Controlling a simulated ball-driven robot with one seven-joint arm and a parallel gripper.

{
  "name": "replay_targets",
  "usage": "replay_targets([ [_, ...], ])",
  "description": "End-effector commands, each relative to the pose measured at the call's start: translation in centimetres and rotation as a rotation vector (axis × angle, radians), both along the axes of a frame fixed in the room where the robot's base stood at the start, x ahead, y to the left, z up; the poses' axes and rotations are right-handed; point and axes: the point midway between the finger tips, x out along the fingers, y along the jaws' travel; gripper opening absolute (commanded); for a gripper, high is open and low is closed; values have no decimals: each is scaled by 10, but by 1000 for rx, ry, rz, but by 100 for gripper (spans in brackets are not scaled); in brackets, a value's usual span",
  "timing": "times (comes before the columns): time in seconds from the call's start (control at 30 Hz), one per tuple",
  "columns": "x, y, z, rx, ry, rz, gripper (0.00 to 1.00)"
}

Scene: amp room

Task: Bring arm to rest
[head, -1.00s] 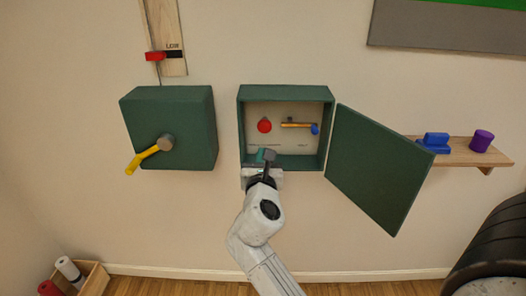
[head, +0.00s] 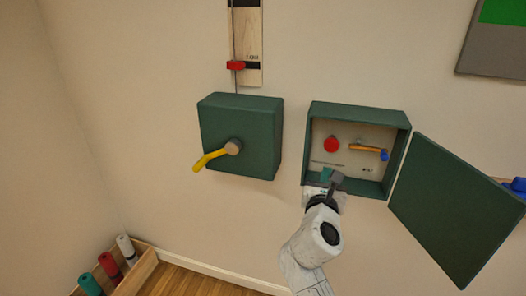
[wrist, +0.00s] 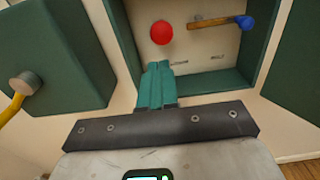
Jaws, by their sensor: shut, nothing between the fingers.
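My gripper (head: 331,178) is at the lower left edge of the open green box (head: 311,150) on the wall, in front of its opening. In the wrist view, my gripper's teal fingers (wrist: 155,85) are together with nothing between them. They point toward the box interior, below the red knob (wrist: 162,32). I cannot tell whether the fingers touch the box. The red knob also shows in the head view (head: 331,144), left of an orange lever with a blue end (head: 368,149).
The box's green door (head: 450,205) hangs open to the right. A closed green box (head: 255,125) with a yellow crank (head: 208,159) is on the left. Above it is a wooden board with a red slider (head: 236,65). A wooden crate (head: 142,268) with rolls stands on the floor at lower left.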

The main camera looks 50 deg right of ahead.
Motion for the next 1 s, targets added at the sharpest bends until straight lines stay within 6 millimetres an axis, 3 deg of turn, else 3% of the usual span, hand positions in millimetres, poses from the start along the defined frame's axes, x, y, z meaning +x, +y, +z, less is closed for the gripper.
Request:
replay_targets([
  [0.27, 0, 0, -1, 5, -5, 0, 0],
  [0.37, -3, 8, -18, 119, -105, 2, 0],
  [0.67, -27, 68, -123, 807, -634, -155, 0],
  [0.8, -44, 110, -171, 1112, -829, -347, 0],
  [1.0, -79, 178, -225, 1440, -1016, -749, 0],
])
